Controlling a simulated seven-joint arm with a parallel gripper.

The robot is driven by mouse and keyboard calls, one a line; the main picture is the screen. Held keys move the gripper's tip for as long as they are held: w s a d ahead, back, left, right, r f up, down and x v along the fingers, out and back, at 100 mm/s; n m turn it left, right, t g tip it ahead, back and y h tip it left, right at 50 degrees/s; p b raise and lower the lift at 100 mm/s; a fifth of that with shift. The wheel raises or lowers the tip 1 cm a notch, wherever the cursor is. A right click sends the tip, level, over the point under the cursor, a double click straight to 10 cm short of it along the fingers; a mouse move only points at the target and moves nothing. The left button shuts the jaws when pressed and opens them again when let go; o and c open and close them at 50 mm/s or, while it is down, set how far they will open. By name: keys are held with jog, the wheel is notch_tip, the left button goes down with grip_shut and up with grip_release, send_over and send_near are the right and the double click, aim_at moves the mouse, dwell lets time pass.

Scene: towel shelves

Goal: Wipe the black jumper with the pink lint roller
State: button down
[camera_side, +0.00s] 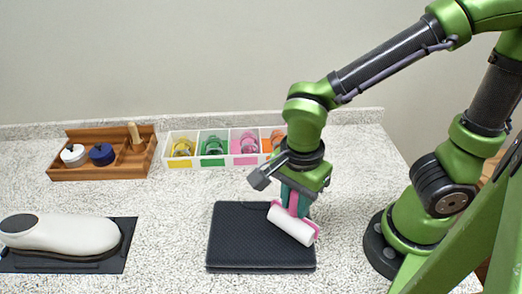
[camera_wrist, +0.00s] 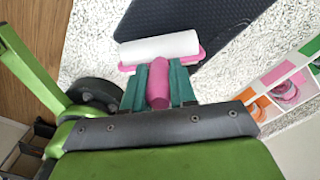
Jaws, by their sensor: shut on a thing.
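The black jumper (camera_side: 243,240) lies folded flat in a dark rectangle on the speckled counter. Its edge also shows at the top of the wrist view (camera_wrist: 185,18). My gripper (camera_side: 294,198) is shut on the pink handle of the lint roller (camera_side: 292,224), with the white roll hanging down, tilted, in front of the jumper's right part. In the wrist view the green fingers of my gripper (camera_wrist: 158,84) clasp the handle of the lint roller (camera_wrist: 160,47). I cannot tell whether the roll touches the cloth.
A white divided box (camera_side: 214,165) with yellow, green, pink and orange compartments stands behind the jumper. A wooden tray (camera_side: 122,169) with a white pot, a blue pot and a peg is at the back left. A pale rounded device (camera_side: 62,235) lies on a black mat (camera_side: 122,258).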

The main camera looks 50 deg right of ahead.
jog(key=shift+r, duration=3.5)
